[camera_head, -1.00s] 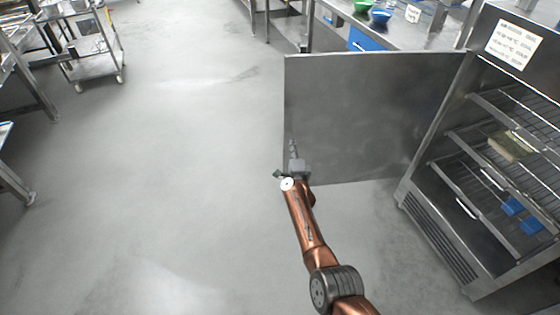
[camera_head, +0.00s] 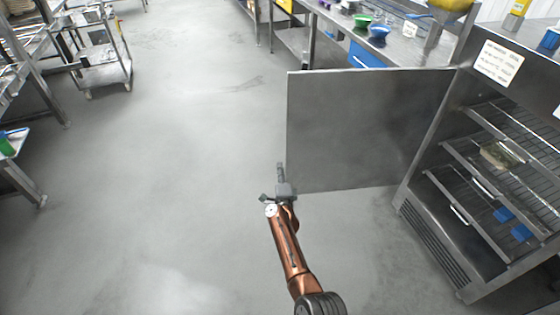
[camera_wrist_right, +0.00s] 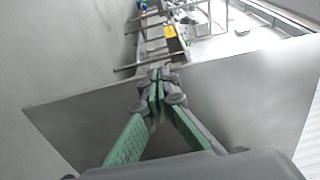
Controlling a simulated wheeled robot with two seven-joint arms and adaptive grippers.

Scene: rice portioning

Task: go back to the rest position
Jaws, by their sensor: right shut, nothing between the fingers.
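My right gripper (camera_head: 280,172) is shut and empty. It points away from me, just left of the lower left edge of the open cabinet door (camera_head: 365,130). In the right wrist view the green-padded fingers of the gripper (camera_wrist_right: 157,85) meet at the tips, with the grey door (camera_wrist_right: 240,100) beyond them. I cannot tell whether the gripper touches the door. My left gripper is not in view.
The open steel cabinet (camera_head: 425,215) at the right holds wire shelves with blue items (camera_head: 503,214) and a packet (camera_head: 500,155). A counter (camera_head: 410,48) with a green bowl (camera_head: 362,20) stands behind the door. A trolley (camera_head: 105,75) is at the upper left. The floor between is clear.

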